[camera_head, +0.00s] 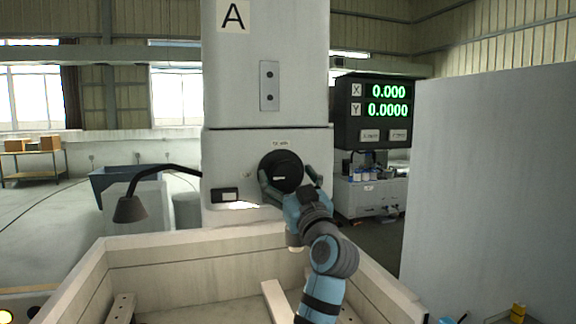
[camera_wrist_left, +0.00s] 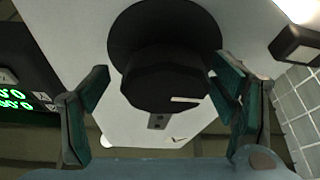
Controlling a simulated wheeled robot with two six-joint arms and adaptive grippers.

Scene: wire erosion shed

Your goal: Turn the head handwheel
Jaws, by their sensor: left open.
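The head handwheel (camera_head: 281,168) is a round black knob with a white mark, on the front of the pale machine head (camera_head: 228,150). In the left wrist view the handwheel (camera_wrist_left: 165,72) fills the upper middle, with a wider black disc behind its faceted grip. My left gripper (camera_head: 288,181) is at the handwheel, its wrist just below and to the right. In the wrist view my left gripper (camera_wrist_left: 160,88) is open, with one green-padded finger on each side of the grip. A gap shows at the left finger; the right finger is very close, and contact is unclear. My right gripper is not in view.
A black lamp (camera_head: 131,208) on a bent arm is at the left. A pale open tank (camera_head: 190,246) lies below. A grey panel (camera_head: 490,180) blocks the right.

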